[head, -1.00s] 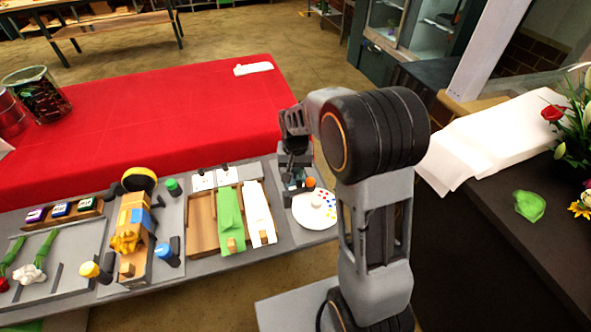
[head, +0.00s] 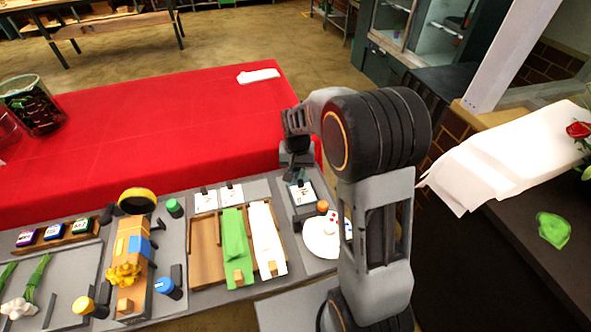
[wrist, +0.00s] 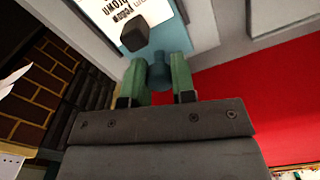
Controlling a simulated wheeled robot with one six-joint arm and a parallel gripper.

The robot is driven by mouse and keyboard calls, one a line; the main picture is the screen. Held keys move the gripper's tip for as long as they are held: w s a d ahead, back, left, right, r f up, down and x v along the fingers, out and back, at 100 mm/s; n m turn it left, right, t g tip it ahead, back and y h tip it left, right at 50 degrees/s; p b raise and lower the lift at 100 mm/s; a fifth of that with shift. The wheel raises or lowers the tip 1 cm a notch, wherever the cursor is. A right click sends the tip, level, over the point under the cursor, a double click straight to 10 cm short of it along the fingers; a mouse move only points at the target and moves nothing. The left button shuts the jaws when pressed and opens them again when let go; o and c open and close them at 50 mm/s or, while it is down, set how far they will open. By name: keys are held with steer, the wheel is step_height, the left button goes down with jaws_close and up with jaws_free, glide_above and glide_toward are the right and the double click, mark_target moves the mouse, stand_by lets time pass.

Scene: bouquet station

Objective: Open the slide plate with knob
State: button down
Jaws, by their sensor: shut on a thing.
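My gripper (head: 298,174) is at the far right end of the grey station, by the red cloth. In the wrist view its two green fingers close from both sides on a small blue-teal knob (wrist: 158,74). The knob stands at the edge of a teal slide plate (wrist: 172,38). A white printed label (wrist: 118,14) and a dark block (wrist: 134,36) lie over part of the plate. In the head view a white card (head: 303,194) shows just below my gripper; the gripped knob is too small to make out there.
A round white palette (head: 320,240) and orange cap (head: 322,206) lie close below the card. Wooden trays with green (head: 235,245) and white (head: 266,238) wraps are to the left. The red table (head: 150,130) behind is mostly clear. A dark counter (head: 500,250) stands right.

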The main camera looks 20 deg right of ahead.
steer(key=shift+s, duration=0.15)
steer(key=c, duration=0.9)
jaws_free()
steer(key=shift+c, duration=0.2)
step_height(320, 180, up, 14)
steer(key=shift+f, duration=0.1)
